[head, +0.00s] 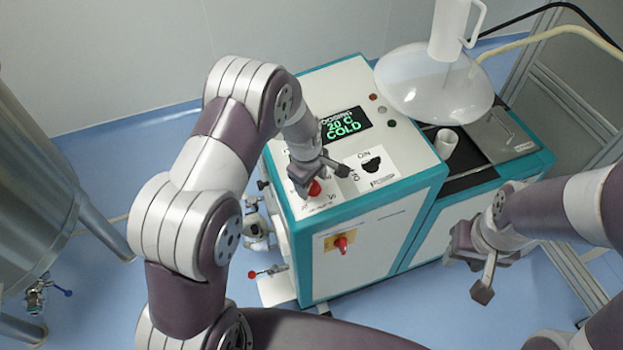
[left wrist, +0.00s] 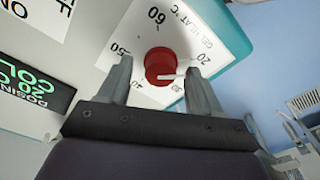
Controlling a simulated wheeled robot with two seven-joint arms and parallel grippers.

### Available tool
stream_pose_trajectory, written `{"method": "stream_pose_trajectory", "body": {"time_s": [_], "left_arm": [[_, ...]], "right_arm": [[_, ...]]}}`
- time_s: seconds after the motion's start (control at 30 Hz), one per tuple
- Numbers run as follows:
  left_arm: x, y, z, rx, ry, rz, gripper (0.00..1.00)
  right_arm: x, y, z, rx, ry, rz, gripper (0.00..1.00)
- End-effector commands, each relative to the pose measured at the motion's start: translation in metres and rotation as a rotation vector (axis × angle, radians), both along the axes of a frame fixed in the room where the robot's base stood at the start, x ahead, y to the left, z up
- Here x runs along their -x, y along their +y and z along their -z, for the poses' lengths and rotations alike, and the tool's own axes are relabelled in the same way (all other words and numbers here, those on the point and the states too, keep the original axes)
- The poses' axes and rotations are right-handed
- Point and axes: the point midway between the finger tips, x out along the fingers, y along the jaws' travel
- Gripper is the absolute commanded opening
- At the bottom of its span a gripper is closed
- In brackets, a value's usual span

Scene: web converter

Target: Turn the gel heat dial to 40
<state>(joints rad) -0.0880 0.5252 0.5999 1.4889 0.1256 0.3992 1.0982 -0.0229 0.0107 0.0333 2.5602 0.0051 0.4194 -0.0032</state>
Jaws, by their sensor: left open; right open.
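The gel heat dial (left wrist: 160,66) is a red knob with a white pointer line on a white scale plate (left wrist: 222,38) marked 20 to 60. In the left wrist view the pointer faces right, roughly between the 20 and 30 marks. In the head view the dial (head: 315,188) is partly hidden by my left gripper (head: 319,178). My left gripper is open, with one finger on each side of the dial in the left wrist view (left wrist: 158,85); contact cannot be told. My right gripper (head: 472,266) is open and empty, right of the machine front.
The display (head: 346,125) reads 20 C and COLD. A black switch (head: 371,164) sits right of the dial, and a red rotary switch (head: 341,243) on the front. A clear dome (head: 435,85) with a white jug (head: 455,28) stands behind. A steel tank (head: 40,190) is at left.

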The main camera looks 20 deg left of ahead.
Motion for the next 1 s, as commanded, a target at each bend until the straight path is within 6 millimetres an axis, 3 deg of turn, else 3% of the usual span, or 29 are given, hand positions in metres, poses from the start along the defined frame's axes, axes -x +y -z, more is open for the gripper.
{"method": "stream_pose_trajectory", "body": {"time_s": [0.17, 0.33, 0.67, 1.0], "left_arm": [[0.000, 0.000, 0.000, 0.000, 0.000, 0.000, 0.65], [0.000, 0.000, 0.000, 0.000, 0.000, 0.000, 0.09], [0.000, 0.000, 0.000, -0.002, -0.003, 0.032, 0.09], [0.000, 0.000, 0.001, -0.022, -0.032, 0.249, 0.09]], "right_arm": [[0.000, 0.000, 0.000, 0.000, 0.000, 0.000, 0.43], [0.000, 0.000, 0.000, 0.000, 0.000, 0.000, 0.43], [0.000, 0.000, 0.002, 0.000, 0.000, 0.000, 0.43], [0.000, 0.000, 0.011, 0.000, 0.000, 0.000, 0.43]]}}
